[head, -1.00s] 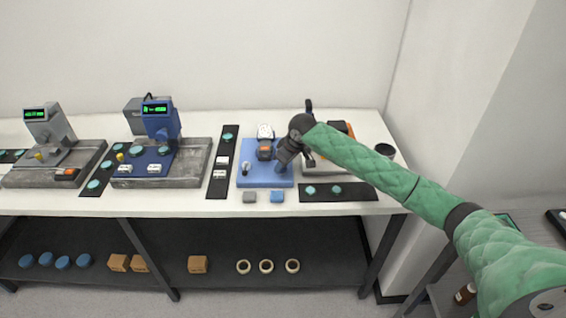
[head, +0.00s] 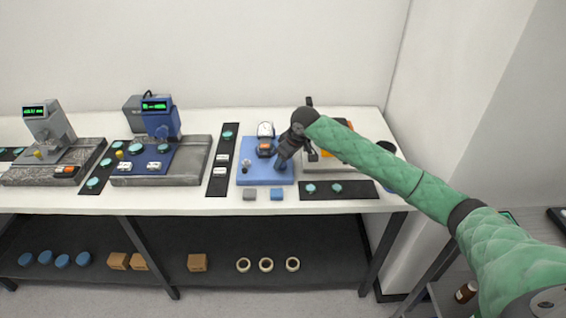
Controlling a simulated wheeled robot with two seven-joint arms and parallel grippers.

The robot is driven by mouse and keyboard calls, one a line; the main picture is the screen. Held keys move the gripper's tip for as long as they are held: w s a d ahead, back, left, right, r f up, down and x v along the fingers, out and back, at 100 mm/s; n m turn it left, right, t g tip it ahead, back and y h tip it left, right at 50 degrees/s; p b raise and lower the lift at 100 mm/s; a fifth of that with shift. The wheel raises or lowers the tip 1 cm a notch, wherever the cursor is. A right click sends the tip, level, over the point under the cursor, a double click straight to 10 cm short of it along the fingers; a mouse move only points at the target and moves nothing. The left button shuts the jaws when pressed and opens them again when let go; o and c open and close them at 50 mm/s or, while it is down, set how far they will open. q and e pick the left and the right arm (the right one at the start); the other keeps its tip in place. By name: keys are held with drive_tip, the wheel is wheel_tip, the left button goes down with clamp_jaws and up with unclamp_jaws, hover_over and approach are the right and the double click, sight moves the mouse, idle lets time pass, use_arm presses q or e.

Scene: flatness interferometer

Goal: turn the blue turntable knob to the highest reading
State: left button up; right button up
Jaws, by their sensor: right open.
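A blue base plate (head: 262,177) sits on the white bench right of the middle, with a round white dial gauge (head: 265,131) and a dark-and-orange unit (head: 265,149) at its back. A small knob with a pale top (head: 246,165) stands at the plate's left. My right gripper (head: 280,164) points down over the plate's right part; its jaws are open. A blue-grey rounded part, perhaps the turntable knob, shows at its fingertips; I cannot tell whether they touch it. The gripper hides much of that spot. My left gripper is out of view.
A blue instrument with a green display (head: 155,107) and a grey one (head: 36,112) stand left. An orange-and-white device (head: 345,160) stands behind my forearm.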

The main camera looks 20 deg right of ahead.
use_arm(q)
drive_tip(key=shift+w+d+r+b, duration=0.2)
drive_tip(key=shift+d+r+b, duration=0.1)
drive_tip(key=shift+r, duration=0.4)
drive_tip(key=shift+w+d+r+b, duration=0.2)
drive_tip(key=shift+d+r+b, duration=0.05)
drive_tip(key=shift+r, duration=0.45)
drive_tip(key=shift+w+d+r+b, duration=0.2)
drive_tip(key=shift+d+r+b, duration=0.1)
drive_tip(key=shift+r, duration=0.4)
use_arm(e)
drive_tip(key=v, duration=0.6)
